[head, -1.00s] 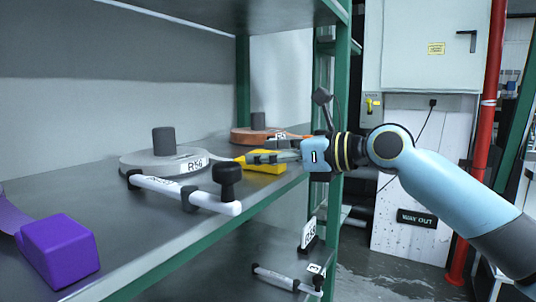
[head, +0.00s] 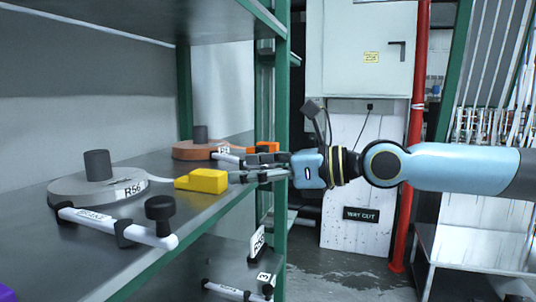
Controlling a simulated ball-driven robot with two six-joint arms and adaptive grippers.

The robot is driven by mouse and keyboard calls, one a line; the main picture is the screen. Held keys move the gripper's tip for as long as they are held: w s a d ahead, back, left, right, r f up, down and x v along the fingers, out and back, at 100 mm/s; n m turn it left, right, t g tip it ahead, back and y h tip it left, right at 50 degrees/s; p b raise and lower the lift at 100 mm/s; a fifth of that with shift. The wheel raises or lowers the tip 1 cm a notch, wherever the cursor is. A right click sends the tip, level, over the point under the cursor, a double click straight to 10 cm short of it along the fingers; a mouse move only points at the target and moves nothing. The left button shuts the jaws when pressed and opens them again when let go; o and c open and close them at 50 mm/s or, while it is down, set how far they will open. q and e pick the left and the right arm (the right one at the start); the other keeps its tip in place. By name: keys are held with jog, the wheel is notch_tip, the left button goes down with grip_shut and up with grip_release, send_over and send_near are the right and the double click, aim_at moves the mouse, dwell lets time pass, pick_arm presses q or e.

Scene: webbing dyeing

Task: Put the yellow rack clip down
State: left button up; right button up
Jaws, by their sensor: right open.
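The yellow rack clip (head: 203,181) lies on the shelf (head: 95,262) near its front edge, just right of the grey webbing roll. My right gripper (head: 240,168) comes in from the right and is open. Its fingers point left at the clip, with the fingertips close to the clip's right end. I cannot tell whether a fingertip still touches it. My left gripper is not in view.
A grey roll labelled R56 (head: 70,188) sits left of the clip. A white bar with black knob (head: 118,226) lies in front. An orange-brown roll (head: 190,151) and orange clip (head: 263,147) are behind. A green post (head: 281,110) stands near my gripper.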

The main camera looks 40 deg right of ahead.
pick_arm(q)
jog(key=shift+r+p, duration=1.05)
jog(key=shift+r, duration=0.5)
pick_arm(e)
jog(key=shift+v, duration=1.55)
